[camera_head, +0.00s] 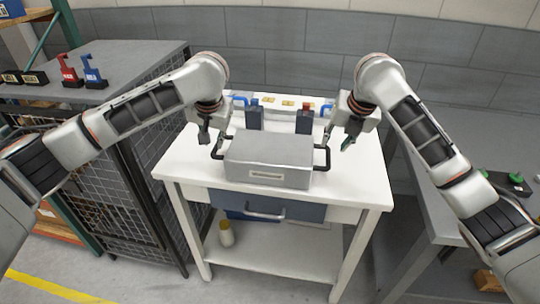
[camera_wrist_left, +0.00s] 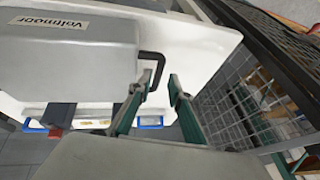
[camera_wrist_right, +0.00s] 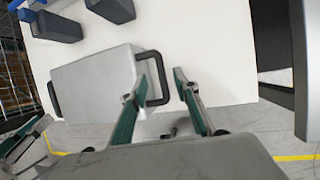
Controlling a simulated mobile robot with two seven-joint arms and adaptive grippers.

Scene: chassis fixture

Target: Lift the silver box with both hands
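The silver box (camera_head: 268,158) sits on the white table, with a label on its front and a black handle at each end. My left gripper (camera_head: 212,146) is near the box's left handle (camera_head: 218,147). In the left wrist view my left gripper (camera_wrist_left: 160,88) is open, and the handle (camera_wrist_left: 152,68) is beside one finger. My right gripper (camera_head: 338,142) is above and near the right handle (camera_head: 322,158). In the right wrist view my right gripper (camera_wrist_right: 165,78) is open, one finger overlapping the handle (camera_wrist_right: 156,80). I cannot tell whether either finger touches.
The white table (camera_head: 350,185) has a drawer and a lower shelf with a yellowish bottle (camera_head: 226,234). A wire-mesh cage bench (camera_head: 110,95) is at left, and a grey bench (camera_head: 460,165) is at right.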

